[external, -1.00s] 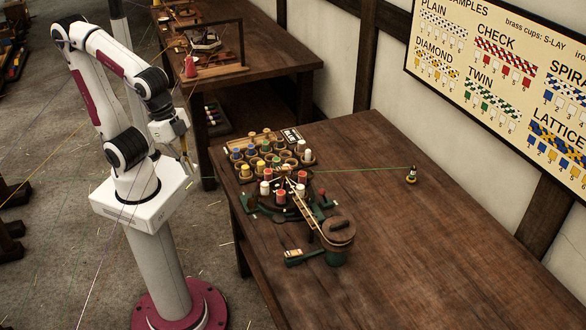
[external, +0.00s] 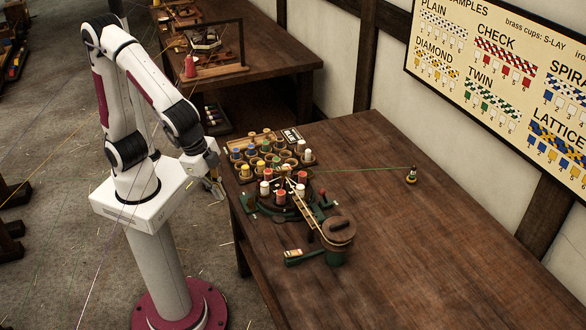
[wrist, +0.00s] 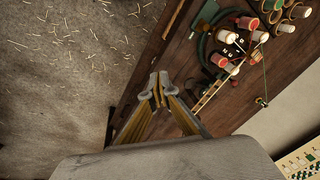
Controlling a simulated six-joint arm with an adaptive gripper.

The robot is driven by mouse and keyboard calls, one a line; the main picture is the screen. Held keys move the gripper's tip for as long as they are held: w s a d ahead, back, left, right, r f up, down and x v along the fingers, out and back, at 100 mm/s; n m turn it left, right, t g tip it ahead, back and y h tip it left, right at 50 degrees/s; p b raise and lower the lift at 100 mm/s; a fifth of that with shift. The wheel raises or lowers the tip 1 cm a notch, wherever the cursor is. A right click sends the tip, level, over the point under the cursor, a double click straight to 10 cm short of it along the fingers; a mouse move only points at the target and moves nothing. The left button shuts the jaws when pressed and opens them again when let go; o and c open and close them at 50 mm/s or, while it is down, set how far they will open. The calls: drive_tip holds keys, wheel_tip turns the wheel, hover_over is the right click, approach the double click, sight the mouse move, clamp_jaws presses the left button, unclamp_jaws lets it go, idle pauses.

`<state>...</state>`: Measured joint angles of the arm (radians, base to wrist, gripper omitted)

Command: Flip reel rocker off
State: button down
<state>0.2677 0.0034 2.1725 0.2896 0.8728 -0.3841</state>
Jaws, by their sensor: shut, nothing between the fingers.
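A small green box with a pale and orange top (external: 293,253) lies at the near-left edge of the table, beside the dark-lidded green drum (external: 338,235); it looks like the reel rocker, but its position is too small to tell. My gripper (external: 217,192) is shut and empty, off the table's left edge and a little above it, left of the braiding machine (external: 283,192) and well apart from the box. In the wrist view my gripper (wrist: 159,88) points at the table's edge. I cannot make out the rocker there.
Several coloured bobbins in cups (external: 262,155) stand behind the machine. A wooden ladder-like track (external: 305,210) runs from the machine to the drum. A thin green line leads to a small bottle-like post (external: 412,175). The table's right side is clear.

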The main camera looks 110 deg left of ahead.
drive_tip(key=w+d+f+n+t+y, duration=0.1)
drive_tip(key=w+n, duration=0.3)
drive_tip(key=w, duration=0.4)
drive_tip(key=w+d+f+n+t+y, duration=0.1)
drive_tip(key=w+n, duration=0.4)
drive_tip(key=w, duration=0.4)
drive_tip(key=shift+w+d+f+n+t+y, duration=0.25)
drive_tip(key=shift+w+d+n+t+y, duration=0.05)
drive_tip(key=shift+d+t, duration=0.1)
drive_tip(key=shift+f, duration=0.1)
hover_over(293, 252)
drive_tip(key=f, duration=0.8)
drive_tip(key=shift+s+d+f, duration=0.2)
drive_tip(key=shift+s+d, duration=0.15)
drive_tip(key=shift+s, duration=0.05)
drive_tip(key=shift+s+d+f, duration=0.15)
drive_tip(key=shift+d+f, duration=0.05)
drive_tip(key=shift+f, duration=0.8)
drive_tip(key=shift+s+d+f, duration=0.15)
drive_tip(key=shift+d+f, duration=0.05)
drive_tip(key=shift+f, duration=0.75)
drive_tip(key=shift+f, duration=0.1)
